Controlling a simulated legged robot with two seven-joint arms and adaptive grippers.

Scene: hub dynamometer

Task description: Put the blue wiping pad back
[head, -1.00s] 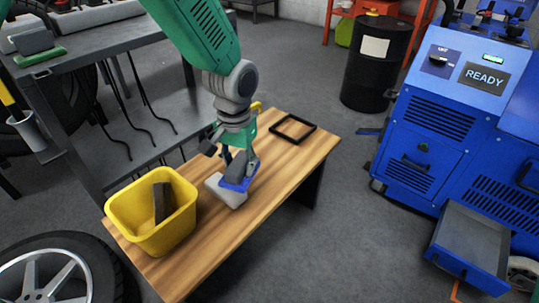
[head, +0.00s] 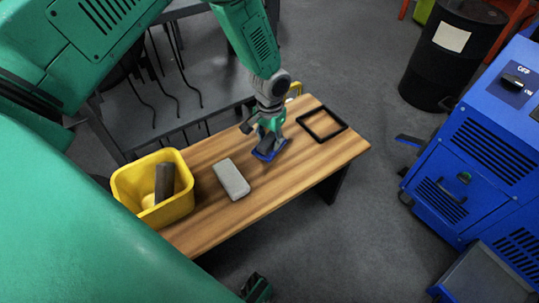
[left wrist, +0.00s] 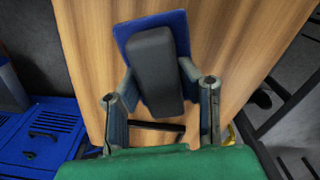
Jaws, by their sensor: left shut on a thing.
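The blue wiping pad (head: 266,155) has a flat blue base and a dark grey grip block. My left gripper (head: 270,138) is shut on it above the wooden bench (head: 215,222). In the left wrist view, the fingers of my left gripper (left wrist: 163,105) stand on both sides of the pad's grip block (left wrist: 156,62). Whether the pad touches the bench is hard to tell. A black square frame (head: 341,128) lies flat on the bench, right of the pad and apart from it.
A light grey block (head: 232,179) lies on the bench, left of the pad. A yellow bin (head: 122,189) with a dark block (head: 165,182) inside stands at the bench's left end. A blue machine (head: 465,150) and a black drum (head: 450,60) stand to the right.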

